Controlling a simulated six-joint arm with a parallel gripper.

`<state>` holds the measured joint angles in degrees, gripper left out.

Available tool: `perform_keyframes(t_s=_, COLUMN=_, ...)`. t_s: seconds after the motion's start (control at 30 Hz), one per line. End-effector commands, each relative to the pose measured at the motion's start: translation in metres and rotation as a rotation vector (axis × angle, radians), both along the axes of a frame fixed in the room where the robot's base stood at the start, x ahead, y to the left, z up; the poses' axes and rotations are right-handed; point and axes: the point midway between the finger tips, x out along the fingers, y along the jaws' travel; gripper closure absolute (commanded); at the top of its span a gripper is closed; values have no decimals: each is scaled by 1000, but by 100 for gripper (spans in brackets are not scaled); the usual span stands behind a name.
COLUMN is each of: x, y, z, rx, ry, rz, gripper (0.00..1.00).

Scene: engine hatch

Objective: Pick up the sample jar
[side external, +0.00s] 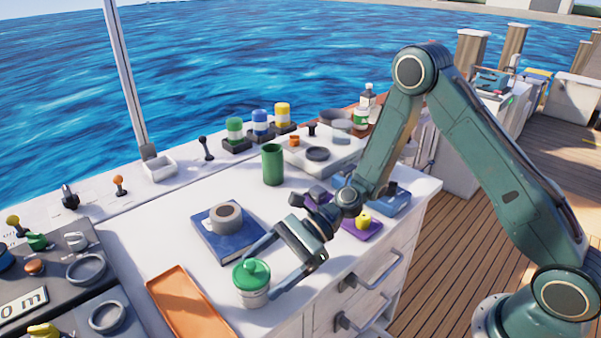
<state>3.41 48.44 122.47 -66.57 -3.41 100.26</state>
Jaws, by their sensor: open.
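A small jar with a green knobbed lid and a pale body (251,283), which looks like the sample jar, stands upright near the front edge of the white counter. My gripper (262,272) is open, its two fingers spread on either side of the jar. One finger is behind it on the left and the other is on its right. I cannot tell whether either finger touches the jar. The lower front of the jar is in clear view.
An orange tray (187,303) lies just left of the jar. A blue book (228,241) with a grey round roll (226,217) on it lies behind. A green cylinder (272,165) stands farther back. Drawer handles (372,272) stick out along the counter's front.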

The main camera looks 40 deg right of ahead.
Motion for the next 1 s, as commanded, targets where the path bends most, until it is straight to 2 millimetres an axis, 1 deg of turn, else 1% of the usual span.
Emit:
perform_keyframes(t_s=0.03, x=0, y=6, z=-3, rx=0, ry=1, rz=3, gripper=18)
perform_keyframes(t_s=0.2, x=3, y=23, z=-12, rx=-1, ry=1, rz=3, gripper=18)
perform_keyframes(t_s=0.4, x=5, y=35, z=-17, rx=-2, ry=0, rz=1, gripper=18)
perform_keyframes(t_s=0.93, x=6, y=35, z=-17, rx=-1, ry=0, rz=0, gripper=18)
perform_keyframes(t_s=1.0, x=6, y=35, z=-17, rx=-1, ry=-1, rz=0, gripper=32)
